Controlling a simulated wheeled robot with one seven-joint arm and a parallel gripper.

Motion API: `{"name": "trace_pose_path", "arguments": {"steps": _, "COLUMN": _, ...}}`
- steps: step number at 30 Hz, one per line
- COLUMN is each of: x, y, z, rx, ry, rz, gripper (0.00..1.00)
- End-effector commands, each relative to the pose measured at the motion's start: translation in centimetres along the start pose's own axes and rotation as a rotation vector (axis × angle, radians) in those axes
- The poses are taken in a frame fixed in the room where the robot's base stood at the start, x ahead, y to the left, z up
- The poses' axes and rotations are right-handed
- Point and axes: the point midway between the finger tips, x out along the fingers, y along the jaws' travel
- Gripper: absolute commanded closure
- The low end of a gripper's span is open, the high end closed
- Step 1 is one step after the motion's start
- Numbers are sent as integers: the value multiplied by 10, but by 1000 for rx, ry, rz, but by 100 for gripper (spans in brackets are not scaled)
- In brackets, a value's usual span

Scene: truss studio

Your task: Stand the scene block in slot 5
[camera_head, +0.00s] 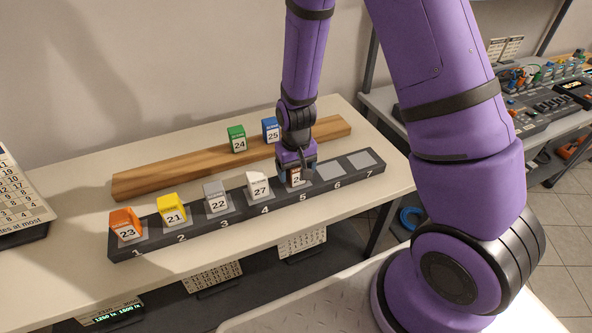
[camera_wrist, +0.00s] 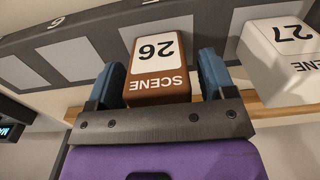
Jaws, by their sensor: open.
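The brown scene block numbered 26 (camera_head: 295,180) stands upright at slot 5 of the dark numbered rack (camera_head: 232,226). It also shows in the wrist view (camera_wrist: 158,68), with the lettering upside down and part of the pale slot pad visible beyond it. My gripper (camera_head: 297,168) is over slot 5. In the wrist view its two blue-grey fingers are open on either side of the block (camera_wrist: 160,78), with narrow gaps showing. My gripper hides much of the block in the head view, so its seating in the slot is hard to tell.
Slots 1 to 4 hold an orange block 23 (camera_head: 126,225), a yellow block 21 (camera_head: 172,211), a grey block 22 (camera_head: 217,198) and a white block 27 (camera_head: 259,186). Slots 6 and 7 are empty. A green block 24 (camera_head: 237,139) and blue block 25 (camera_head: 271,130) stand on the wooden board (camera_head: 175,174) behind.

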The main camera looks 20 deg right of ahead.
Motion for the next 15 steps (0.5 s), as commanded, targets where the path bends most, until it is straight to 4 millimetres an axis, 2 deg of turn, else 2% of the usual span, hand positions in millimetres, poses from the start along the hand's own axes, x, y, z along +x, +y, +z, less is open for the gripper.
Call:
{"name": "trace_pose_path", "arguments": {"steps": 5, "x": -22, "y": 0, "z": -1, "rx": -1, "ry": 5, "rz": -1, "gripper": 24}}
{"name": "trace_pose_path", "arguments": {"steps": 15, "x": -80, "y": 0, "z": -1, "rx": -1, "ry": 4, "rz": -1, "gripper": 24}}
